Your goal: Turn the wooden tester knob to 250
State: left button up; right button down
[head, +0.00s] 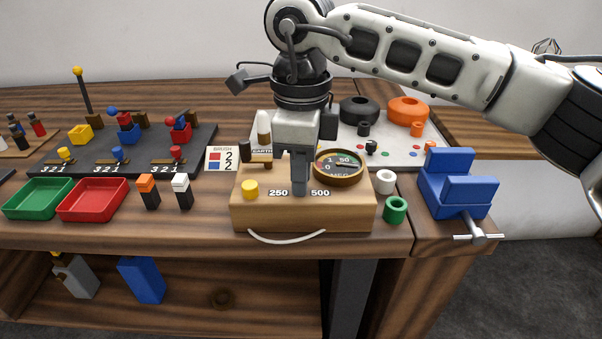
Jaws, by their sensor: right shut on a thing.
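The wooden tester (345,216) stands at the front of the bench, with a round dial (338,165), a yellow button (250,189) and the printed marks 250 (278,193) and 500 (320,193). My right gripper (299,190) points straight down at the tester's front top, between the two marks. It is shut on the tester's knob, which its fingers hide, so I cannot tell where the knob points. My left gripper is not in view.
A blue vise (458,186) stands to the right, with white (385,181) and green rings (395,210) beside the tester. Green (40,199) and red trays (92,200) lie to the left. Orange (408,109) and black round parts (359,109) sit behind.

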jog(key=n, duration=0.3)
jog(key=shift+w+r+n, duration=0.1)
jog(key=shift+n, duration=0.3)
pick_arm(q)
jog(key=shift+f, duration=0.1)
pick_arm(e)
jog(key=n, duration=0.6)
jog(key=c, duration=1.3)
grip_release()
jog(key=shift+c, duration=0.2)
pick_arm(q)
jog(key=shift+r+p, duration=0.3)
jog(key=shift+p, duration=0.25)
pick_arm(e)
notch_tip(320, 180, up, 16)
